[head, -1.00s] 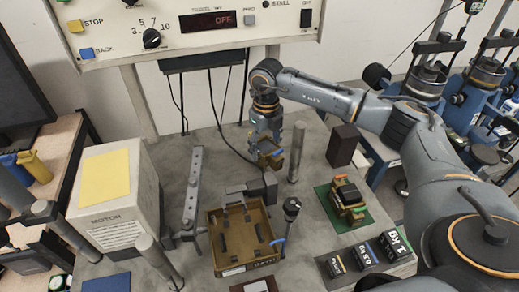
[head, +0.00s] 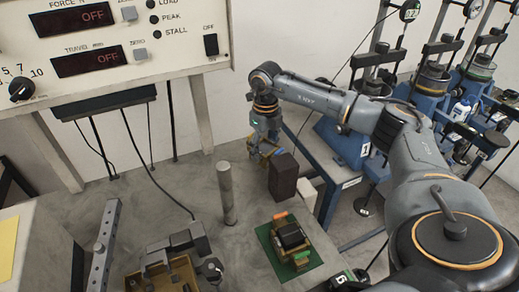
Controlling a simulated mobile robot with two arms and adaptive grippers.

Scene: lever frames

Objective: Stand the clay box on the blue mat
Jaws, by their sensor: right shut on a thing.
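The clay box appears to be the dark brown upright box (head: 284,180) on the grey bench, right of a metal post. My right gripper (head: 270,150) is at the box's upper left edge and is shut on it; the fingertips are small and partly hidden here. The box looks upright; I cannot tell whether its base touches the bench. The blue mat is outside the current head view. My left gripper is not in view.
The metal post (head: 227,194) stands left of the box. A pale block (head: 306,194) is behind the box.

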